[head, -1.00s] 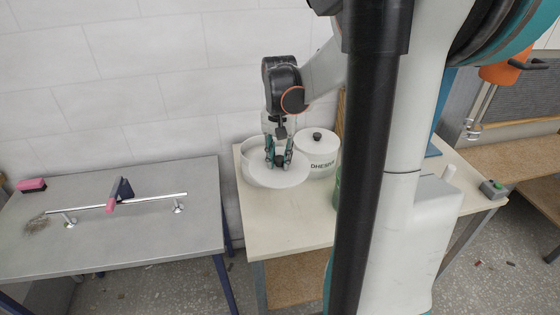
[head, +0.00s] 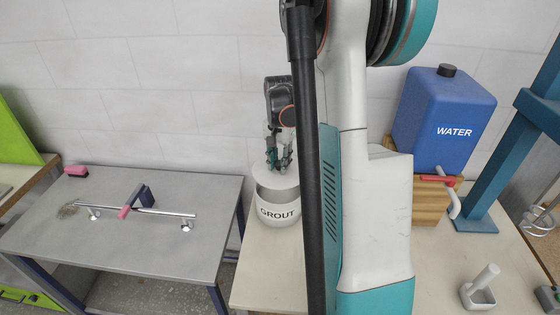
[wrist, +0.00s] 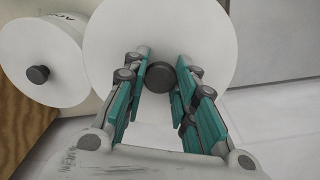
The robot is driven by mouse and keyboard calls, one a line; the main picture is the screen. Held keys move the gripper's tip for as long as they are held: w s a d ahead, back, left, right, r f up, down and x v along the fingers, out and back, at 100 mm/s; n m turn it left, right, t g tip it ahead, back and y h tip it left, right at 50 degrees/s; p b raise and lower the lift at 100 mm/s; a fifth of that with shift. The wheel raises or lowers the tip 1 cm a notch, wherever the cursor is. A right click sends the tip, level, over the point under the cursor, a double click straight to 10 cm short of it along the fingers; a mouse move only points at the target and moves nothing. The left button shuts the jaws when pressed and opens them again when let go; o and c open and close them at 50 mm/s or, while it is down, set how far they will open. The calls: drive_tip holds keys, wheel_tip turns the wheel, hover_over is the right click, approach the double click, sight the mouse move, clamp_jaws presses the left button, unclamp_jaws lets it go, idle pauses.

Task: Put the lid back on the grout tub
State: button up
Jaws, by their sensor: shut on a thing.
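The grout tub (head: 278,214) is white with a GROUT label and stands on the pale table, partly behind my dark column in the head view. My gripper (head: 277,163) is shut on the dark knob (wrist: 160,77) of the white grout lid (head: 266,180), which also fills the upper middle of the wrist view (wrist: 160,30). The lid is over the tub's mouth, with a grey band showing between lid and front wall. I cannot tell whether they touch. The tub is hidden under the lid in the wrist view.
A second white tub with a dark-knobbed lid (wrist: 38,45) stands close on the left in the wrist view. The head view shows a blue water container (head: 440,125) at right and a grey table with a chrome bar (head: 165,212) at left.

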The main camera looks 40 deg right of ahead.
drive_tip(key=shift+f+b, duration=1.95)
drive_tip(key=shift+f, duration=1.1)
drive_tip(key=shift+f+b, duration=0.15)
drive_tip(key=shift+b, duration=0.25)
idle(0.3)
drive_tip(key=o, duration=1.2)
drive_tip(key=shift+c, duration=0.2)
drive_tip(key=shift+o, duration=0.2)
drive_tip(key=o, duration=0.4)
drive_tip(key=shift+o, duration=0.2)
